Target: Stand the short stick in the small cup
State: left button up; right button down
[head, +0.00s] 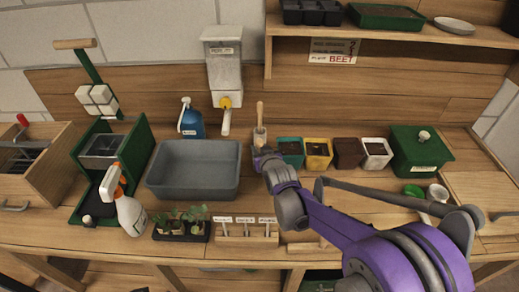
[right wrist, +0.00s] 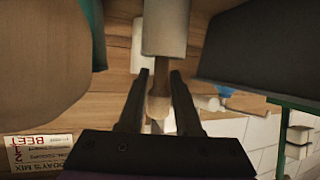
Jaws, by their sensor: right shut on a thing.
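The short stick (head: 260,112) is wooden and upright at the back of the bench, beside the teal pot. The small cup (head: 260,137) is pale and sits directly below it. The stick's lower end goes out of sight at the cup's mouth, so its depth is hidden. My right gripper (head: 259,151) comes in from the front right. In the right wrist view, which is upside down, the gripper's fingers (right wrist: 160,76) close around the stick (right wrist: 159,104), with the cup (right wrist: 165,32) just beyond. My left gripper is not in view.
A grey basin (head: 195,170) stands left of the cup. Right of it are a teal pot (head: 291,148), a yellow pot (head: 318,148) and a green box (head: 421,150). A dispenser (head: 224,68) hangs behind.

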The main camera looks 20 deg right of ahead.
jog(key=c, duration=1)
grip_release()
jog(key=shift+f, duration=0.2)
jog(key=shift+c, duration=0.2)
jog(key=o, duration=0.4)
jog(key=shift+r, duration=0.1)
jog(key=shift+o, duration=0.2)
jog(key=shift+r, duration=0.15)
jog(key=shift+s+r, duration=0.1)
jog(key=shift+s, duration=0.15)
jog(key=v, duration=1.1)
jog(key=shift+s, duration=0.25)
jog(key=shift+r, duration=0.1)
